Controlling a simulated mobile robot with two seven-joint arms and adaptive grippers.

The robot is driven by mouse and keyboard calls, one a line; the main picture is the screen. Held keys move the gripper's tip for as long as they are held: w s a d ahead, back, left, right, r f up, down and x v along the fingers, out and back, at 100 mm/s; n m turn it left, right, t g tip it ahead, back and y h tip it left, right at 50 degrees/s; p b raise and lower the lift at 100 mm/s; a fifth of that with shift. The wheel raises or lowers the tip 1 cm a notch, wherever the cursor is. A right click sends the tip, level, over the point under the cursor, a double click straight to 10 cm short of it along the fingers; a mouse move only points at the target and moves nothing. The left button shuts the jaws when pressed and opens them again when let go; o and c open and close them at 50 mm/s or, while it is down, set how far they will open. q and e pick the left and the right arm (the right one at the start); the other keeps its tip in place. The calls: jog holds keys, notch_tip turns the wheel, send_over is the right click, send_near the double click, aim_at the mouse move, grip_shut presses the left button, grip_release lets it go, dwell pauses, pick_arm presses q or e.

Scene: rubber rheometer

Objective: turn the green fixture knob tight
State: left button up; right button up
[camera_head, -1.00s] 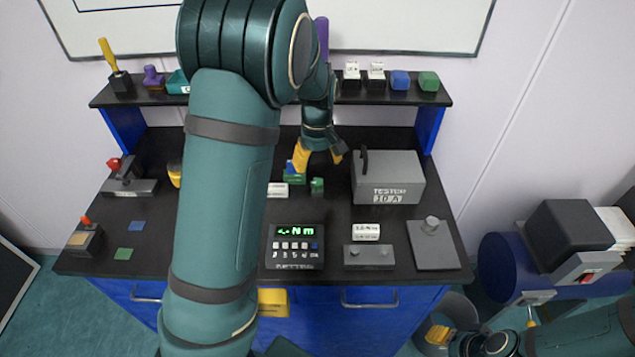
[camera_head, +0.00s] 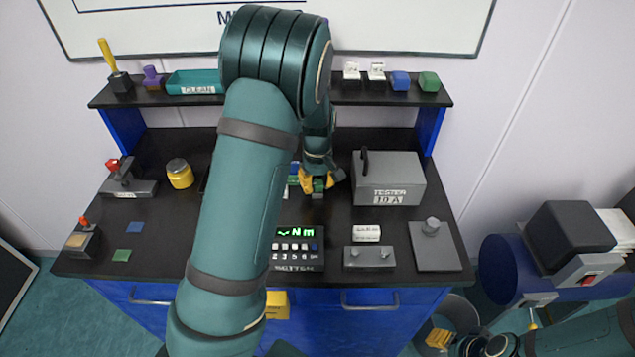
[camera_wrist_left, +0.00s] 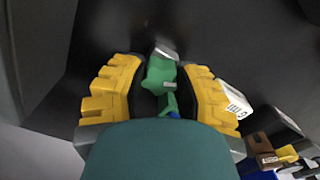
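The green fixture knob (camera_head: 318,185) stands on the bench in the middle and is partly covered by my left gripper. In the left wrist view the green knob (camera_wrist_left: 160,75) sits between the two yellow fingers. My left gripper (camera_head: 320,180) is lowered around it, pointing down. In the wrist view the fingers of my left gripper (camera_wrist_left: 162,85) stand well apart, with thin dark gaps beside the knob; I see no clear contact. My right gripper (camera_head: 440,338) is only partly seen at the bottom right, away from the bench.
A grey tester box (camera_head: 388,178) stands close on the right of my left gripper. A keypad meter (camera_head: 296,249) with a lit display is in front. A grey plate with a knob (camera_head: 434,247) lies at the right front. A yellow jar (camera_head: 180,174) stands to the left.

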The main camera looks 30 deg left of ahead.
aim_at(317, 183)
pick_arm(q)
grip_shut()
jog(key=m, duration=0.4)
jog(key=shift+m, duration=0.4)
jog(key=o, duration=1)
grip_release()
jog(key=shift+r, duration=0.1)
notch_tip(317, 183, up, 12)
